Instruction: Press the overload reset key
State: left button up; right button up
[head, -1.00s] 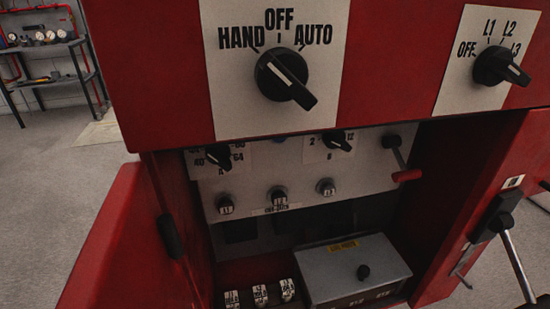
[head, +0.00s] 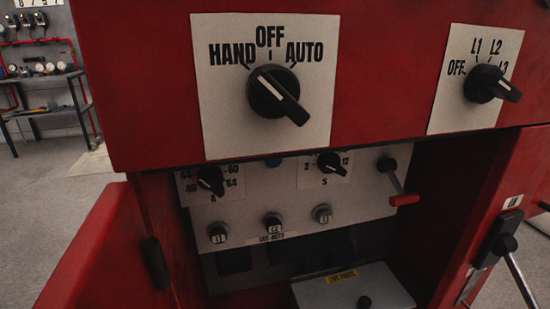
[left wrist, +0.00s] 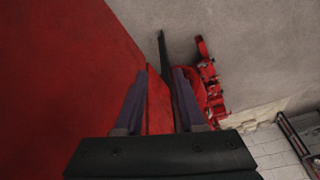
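No key labelled as overload reset can be read. My left gripper (left wrist: 161,75) shows only in the left wrist view. Its fingers are apart, with red surface and a dark bar visible beyond the gap. No gripper shows in the head view.
A HAND-OFF-AUTO switch (head: 275,92) and an L1-L2-L3 switch (head: 490,84) stick out above the opening. A red-handled lever (head: 404,199), several cut-outs (head: 273,224) and a grey box (head: 350,287) are inside. An open red door (head: 100,250) stands at the left.

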pick_arm(q)
grip_shut()
dwell(0.8)
dwell(0.6)
